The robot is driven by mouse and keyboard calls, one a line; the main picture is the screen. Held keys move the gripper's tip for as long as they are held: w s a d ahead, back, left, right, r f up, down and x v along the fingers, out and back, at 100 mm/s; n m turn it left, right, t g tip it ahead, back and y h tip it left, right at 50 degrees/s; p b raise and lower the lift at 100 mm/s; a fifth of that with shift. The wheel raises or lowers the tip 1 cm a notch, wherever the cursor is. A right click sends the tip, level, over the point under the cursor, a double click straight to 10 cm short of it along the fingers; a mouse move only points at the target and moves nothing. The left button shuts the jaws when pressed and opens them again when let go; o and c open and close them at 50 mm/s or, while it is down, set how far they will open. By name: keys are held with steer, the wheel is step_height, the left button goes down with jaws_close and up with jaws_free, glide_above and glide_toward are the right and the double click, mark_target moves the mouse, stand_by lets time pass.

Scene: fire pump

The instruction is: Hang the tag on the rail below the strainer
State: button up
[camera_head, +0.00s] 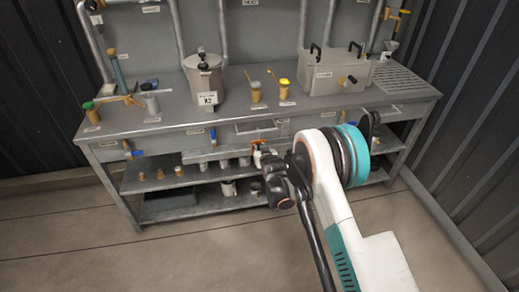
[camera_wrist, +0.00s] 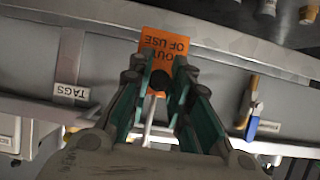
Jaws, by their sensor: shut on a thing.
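An orange tag (camera_wrist: 165,45) reading "OUT OF USE" shows upside down in the wrist view, between the fingertips of my gripper (camera_wrist: 160,78). My gripper is shut on it. In the head view the tag is a small orange patch (camera_head: 257,142) at the bench front, beside my gripper (camera_head: 263,155). A label that seems to read "STRAINER" (camera_wrist: 270,126) is right of the tag in the wrist view, beside a brass valve with a blue handle (camera_wrist: 252,129). A pale rail (camera_head: 205,155) runs along the bench front; my gripper hides part of it.
A "TAGS" label (camera_wrist: 72,92) is on the bench front in the wrist view. The bench top (camera_head: 150,125) holds a lidded pot (camera_head: 203,78), a grey box (camera_head: 325,75) and several small fittings. The lower shelf (camera_head: 140,185) holds several small parts. Floor in front is clear.

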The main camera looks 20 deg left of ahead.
steer(key=o, duration=0.9)
